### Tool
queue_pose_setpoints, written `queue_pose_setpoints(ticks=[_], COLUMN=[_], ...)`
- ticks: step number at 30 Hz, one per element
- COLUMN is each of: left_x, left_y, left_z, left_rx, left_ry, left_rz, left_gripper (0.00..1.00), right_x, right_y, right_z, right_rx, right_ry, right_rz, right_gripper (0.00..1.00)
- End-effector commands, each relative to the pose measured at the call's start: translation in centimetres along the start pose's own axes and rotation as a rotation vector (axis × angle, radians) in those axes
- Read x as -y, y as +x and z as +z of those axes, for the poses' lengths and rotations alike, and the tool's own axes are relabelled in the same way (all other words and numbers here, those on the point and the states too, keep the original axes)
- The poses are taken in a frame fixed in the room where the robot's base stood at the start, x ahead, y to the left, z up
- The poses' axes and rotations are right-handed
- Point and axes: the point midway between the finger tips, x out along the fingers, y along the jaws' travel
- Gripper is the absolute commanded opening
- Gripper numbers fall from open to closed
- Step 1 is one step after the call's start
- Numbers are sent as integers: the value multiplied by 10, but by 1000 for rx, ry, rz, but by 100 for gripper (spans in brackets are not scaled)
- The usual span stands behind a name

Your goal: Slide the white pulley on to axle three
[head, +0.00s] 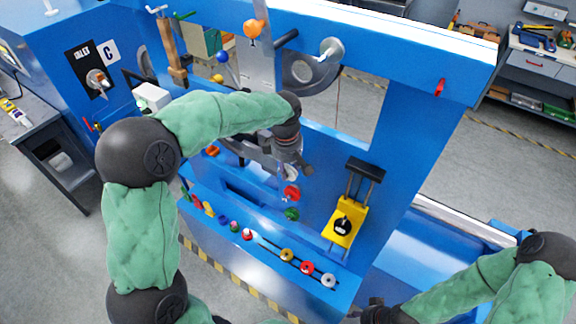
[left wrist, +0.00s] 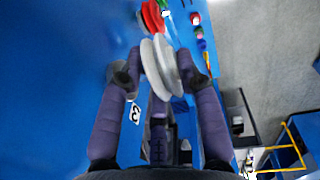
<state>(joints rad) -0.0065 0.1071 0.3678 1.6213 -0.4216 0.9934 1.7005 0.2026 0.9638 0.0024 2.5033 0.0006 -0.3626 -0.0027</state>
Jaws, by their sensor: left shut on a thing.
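My left gripper (head: 298,168) is shut on a white pulley (head: 291,173) in front of the blue panel. In the left wrist view the white pulley (left wrist: 160,67) shows its grooved rim, pinched between the two fingertips (left wrist: 158,75). A red pulley (left wrist: 152,16) is just beyond it, close to its rim; I cannot tell whether they touch. In the head view this red pulley (head: 291,193) and a green one (head: 291,214) are on the panel below the gripper. Axle three is not clearly visible. My right gripper (head: 375,314) is only partly in view at the bottom.
A yellow slide block (head: 345,222) with a black handle stands right of the gripper.

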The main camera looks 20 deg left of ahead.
Motion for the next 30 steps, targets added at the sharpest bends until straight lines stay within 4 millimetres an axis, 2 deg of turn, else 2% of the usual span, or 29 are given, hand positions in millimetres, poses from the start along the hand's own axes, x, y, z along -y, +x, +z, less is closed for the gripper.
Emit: queue_pose_setpoints(ticks=[30], left_x=[-2], left_y=[-2], left_z=[0], left_rx=[-5], left_ry=[3], left_rz=[-97], left_gripper=[0], right_x=[9], right_y=[-26], right_z=[1], right_rx=[0], right_ry=[0], right_rz=[0], right_gripper=[40])
